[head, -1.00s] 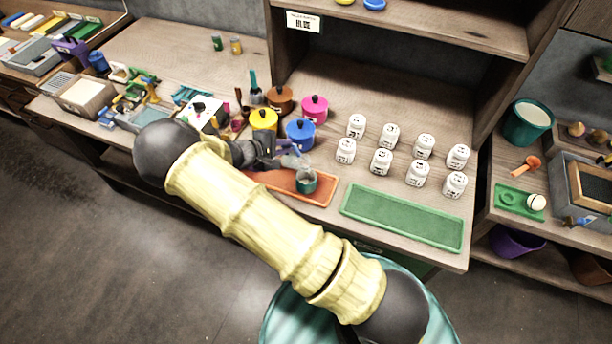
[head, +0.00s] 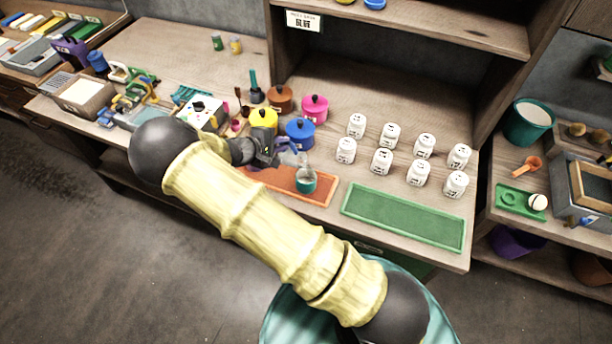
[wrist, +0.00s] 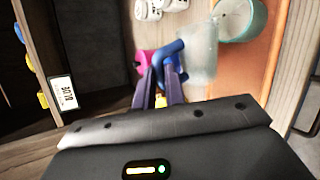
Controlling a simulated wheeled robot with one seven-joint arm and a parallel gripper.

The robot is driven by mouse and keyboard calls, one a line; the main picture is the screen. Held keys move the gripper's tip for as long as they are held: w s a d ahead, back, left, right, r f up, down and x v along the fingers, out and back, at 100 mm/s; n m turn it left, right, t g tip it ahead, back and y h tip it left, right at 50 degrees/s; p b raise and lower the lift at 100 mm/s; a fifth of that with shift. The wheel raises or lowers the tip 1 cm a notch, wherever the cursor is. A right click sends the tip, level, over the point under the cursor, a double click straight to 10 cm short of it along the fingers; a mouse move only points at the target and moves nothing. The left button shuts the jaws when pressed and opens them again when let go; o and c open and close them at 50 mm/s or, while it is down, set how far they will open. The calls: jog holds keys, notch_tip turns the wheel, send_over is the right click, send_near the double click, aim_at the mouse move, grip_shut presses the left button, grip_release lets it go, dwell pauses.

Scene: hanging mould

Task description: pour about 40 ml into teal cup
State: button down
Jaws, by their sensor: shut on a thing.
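My gripper (head: 278,149) has purple fingers, which also show in the wrist view (wrist: 163,82). They are shut on the blue handle of a clear jug (wrist: 200,50). The jug also shows in the head view (head: 291,158), just above and left of the teal cup (head: 306,184). The teal cup stands on the orange tray (head: 265,180), and its round opening shows beside the jug in the wrist view (wrist: 238,20). The jug looks tilted towards the cup. I cannot make out a stream or the liquid levels.
An empty green tray (head: 400,217) lies to the right. Several white labelled jars (head: 382,161) stand behind it. Blue (head: 300,131), yellow (head: 263,118), pink (head: 314,108) and brown (head: 280,98) lidded pots stand close behind the jug.

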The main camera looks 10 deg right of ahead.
jog(key=shift+w+a+b, duration=0.1)
jog(key=shift+b, duration=0.75)
jog(key=shift+s+d+f+m+t+y+b, duration=0.2)
jog(key=shift+f+m+t+y+b, duration=0.25)
jog(key=shift+b, duration=1.75)
jog(key=shift+r+p, duration=0.6)
jog(key=shift+p, duration=0.3)
jog(key=p, duration=0.2)
jog(key=g+p, duration=0.1)
jog(key=p, duration=0.1)
jog(key=shift+w+a+r+n+h, duration=0.15)
jog(key=shift+a+r+n+h, duration=0.1)
jog(key=shift+r+h, duration=0.1)
jog(key=shift+w+a+f+n+g+h+p, duration=0.1)
jog(key=shift+a+f+n+g+h+p, duration=0.15)
jog(key=shift+f+p, duration=0.2)
jog(key=shift+w+a+f+n+g+h+p, duration=0.1)
jog(key=shift+a+f+n+g+h+p, duration=0.1)
jog(key=shift+f+p, duration=0.2)
jog(key=shift+a+f, duration=0.2)
jog(key=shift+w+r+n, duration=0.1)
jog(key=shift+r+n, duration=0.05)
jog(key=shift+n, duration=0.1)
